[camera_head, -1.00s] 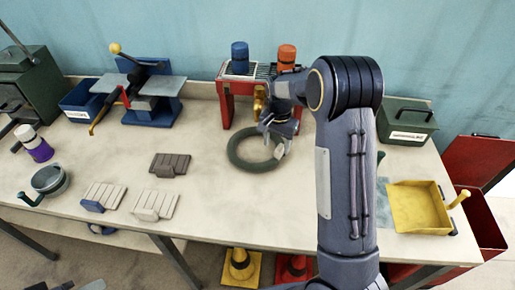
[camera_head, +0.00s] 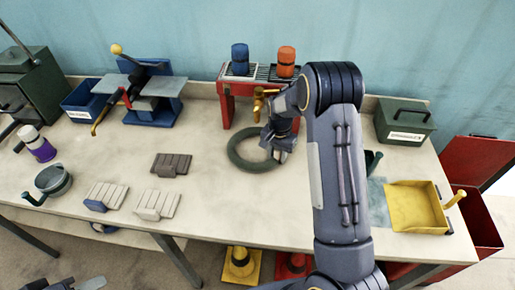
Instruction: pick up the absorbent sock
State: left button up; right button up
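The absorbent sock is a dark green ring (camera_head: 236,157) lying on the bench in front of the red stand. My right gripper (camera_head: 277,150) is over the ring's right side, pointing down at it. The wrist hides part of that side, and I cannot tell whether the fingers are closed on it. The ring looks flat on the bench. My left gripper (camera_head: 92,284) only partly shows at the bottom left edge, far from the sock, and its fingers are unclear.
The red stand (camera_head: 226,108) holds a blue (camera_head: 240,58) and an orange container (camera_head: 286,60), with a brass tap (camera_head: 259,103) close behind my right gripper. Grey pads (camera_head: 171,164) lie left of the ring. A yellow tray (camera_head: 412,206) and green box (camera_head: 405,120) are at right.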

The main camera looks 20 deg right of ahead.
jog(key=shift+c, duration=1.1)
jog(key=shift+r, duration=0.2)
